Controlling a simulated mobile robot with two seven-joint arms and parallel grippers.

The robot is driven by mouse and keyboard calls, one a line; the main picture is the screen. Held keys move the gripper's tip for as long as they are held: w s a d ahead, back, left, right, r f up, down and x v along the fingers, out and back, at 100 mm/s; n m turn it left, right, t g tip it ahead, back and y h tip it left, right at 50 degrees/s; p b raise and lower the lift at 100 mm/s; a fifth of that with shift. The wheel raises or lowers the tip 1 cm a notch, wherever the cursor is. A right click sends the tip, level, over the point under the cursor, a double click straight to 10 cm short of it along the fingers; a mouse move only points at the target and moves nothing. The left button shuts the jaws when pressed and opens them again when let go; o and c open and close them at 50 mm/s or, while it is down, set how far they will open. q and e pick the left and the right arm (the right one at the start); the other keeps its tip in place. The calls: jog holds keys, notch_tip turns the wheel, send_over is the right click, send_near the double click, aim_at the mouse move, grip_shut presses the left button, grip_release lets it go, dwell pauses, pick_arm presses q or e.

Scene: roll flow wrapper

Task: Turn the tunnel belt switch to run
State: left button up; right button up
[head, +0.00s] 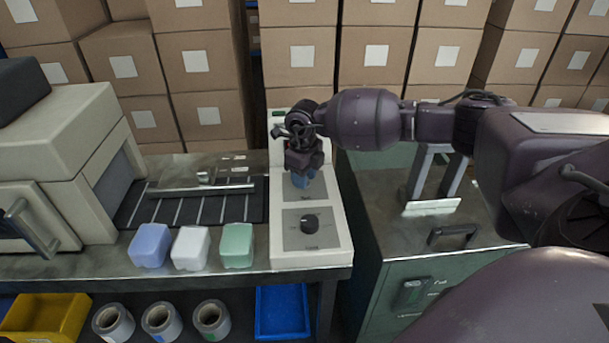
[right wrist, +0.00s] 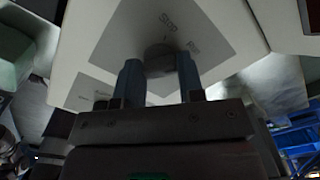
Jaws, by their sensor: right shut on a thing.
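The belt switch is a dark round knob (right wrist: 160,60) on a grey plate marked "Stop" and "Run" in the right wrist view. My right gripper (right wrist: 160,80) is shut on the knob, with one blue-grey finger on each side. In the head view my right gripper (head: 303,180) points down at the upper grey plate (head: 322,193) of the white control panel (head: 335,230) and hides the knob. I cannot tell which label the knob points to. My left gripper is not in view.
A second black knob (head: 309,222) sits on the lower plate, nearer the front. Blue, white and green blocks (head: 237,245) stand left of the panel by the conveyor belt (head: 190,208). A green cabinet (head: 385,285) stands to the right. Stacked cartons (head: 298,55) fill the back.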

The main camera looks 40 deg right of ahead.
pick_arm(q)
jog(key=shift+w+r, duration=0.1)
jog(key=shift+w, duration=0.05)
pick_arm(e)
jog(key=o, duration=0.7)
jog(key=shift+o, duration=1)
pick_arm(q)
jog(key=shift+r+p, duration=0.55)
jog(key=shift+p, duration=0.05)
pick_arm(e)
notch_tip(320, 180, up, 11)
jog(key=shift+s+f, duration=0.1)
jog(key=shift+f, duration=0.1)
